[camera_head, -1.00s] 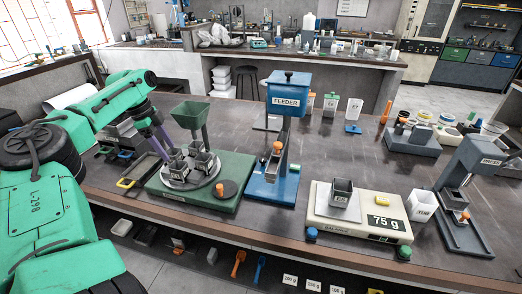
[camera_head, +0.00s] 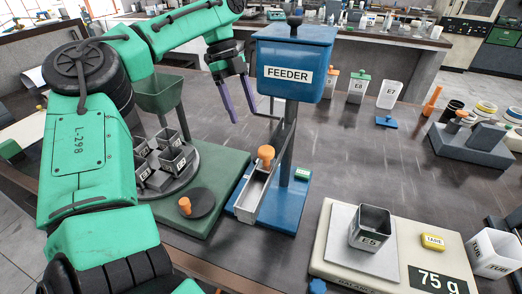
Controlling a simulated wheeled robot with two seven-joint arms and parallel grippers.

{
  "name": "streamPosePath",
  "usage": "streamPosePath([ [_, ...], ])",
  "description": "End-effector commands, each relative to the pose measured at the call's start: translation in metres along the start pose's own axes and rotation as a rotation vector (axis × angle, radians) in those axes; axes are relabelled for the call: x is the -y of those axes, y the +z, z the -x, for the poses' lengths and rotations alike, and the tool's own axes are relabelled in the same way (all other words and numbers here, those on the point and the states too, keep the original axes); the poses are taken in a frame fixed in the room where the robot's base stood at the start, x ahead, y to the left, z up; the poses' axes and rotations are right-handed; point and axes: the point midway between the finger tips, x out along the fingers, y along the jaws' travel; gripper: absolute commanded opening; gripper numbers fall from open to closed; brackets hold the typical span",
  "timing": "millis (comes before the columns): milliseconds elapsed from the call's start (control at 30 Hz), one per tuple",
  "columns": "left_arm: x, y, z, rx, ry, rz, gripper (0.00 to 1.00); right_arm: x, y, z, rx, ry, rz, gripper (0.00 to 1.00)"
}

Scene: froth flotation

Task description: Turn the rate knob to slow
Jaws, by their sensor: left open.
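The blue feeder (camera_head: 295,52) stands near the middle, with its hopper labelled FEEDER on a post above a blue base. An orange knob (camera_head: 265,153) sits upright at the upper end of its metal trough (camera_head: 254,188). Another orange knob (camera_head: 185,204) stands on a dark disc on the green base to the left. I see no slow marking on either knob and cannot tell which sets the rate. My left gripper (camera_head: 245,119) is left of the hopper, its two purple fingers apart and pointing down, empty. It appears above the trough knob, apart from it. My right gripper is not in view.
The green base (camera_head: 219,176) carries a turntable with several metal cups and a green funnel (camera_head: 160,92). A balance (camera_head: 328,236) reading 75 g holds cup E5 (camera_head: 370,227) at front right. Containers stand behind the feeder.

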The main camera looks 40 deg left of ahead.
Motion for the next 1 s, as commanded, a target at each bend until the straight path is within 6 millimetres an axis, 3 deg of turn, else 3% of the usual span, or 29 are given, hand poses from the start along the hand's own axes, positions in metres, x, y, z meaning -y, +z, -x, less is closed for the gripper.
streamPosePath([
  [100, -0.001, 0.001, -0.028, -0.002, 0.003, -0.001, 0.69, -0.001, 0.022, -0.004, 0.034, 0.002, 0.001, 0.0],
  [200, -0.001, 0.0, -0.055, -0.003, 0.004, -0.001, 0.69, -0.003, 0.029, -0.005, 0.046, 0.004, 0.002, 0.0],
  [500, -0.001, 0.0, -0.121, -0.001, 0.002, 0.001, 0.69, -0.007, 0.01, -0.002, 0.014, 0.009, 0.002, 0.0],
  [833, -0.001, 0.0, -0.132, -0.001, -0.001, 0.002, 0.69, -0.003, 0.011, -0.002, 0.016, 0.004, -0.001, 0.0],
  [867, -0.001, 0.0, -0.132, -0.001, -0.001, 0.002, 0.66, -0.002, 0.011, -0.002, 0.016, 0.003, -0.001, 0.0],
  [1000, -0.001, 0.0, -0.132, -0.001, -0.001, 0.002, 0.12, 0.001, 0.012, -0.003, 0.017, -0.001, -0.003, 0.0],
])
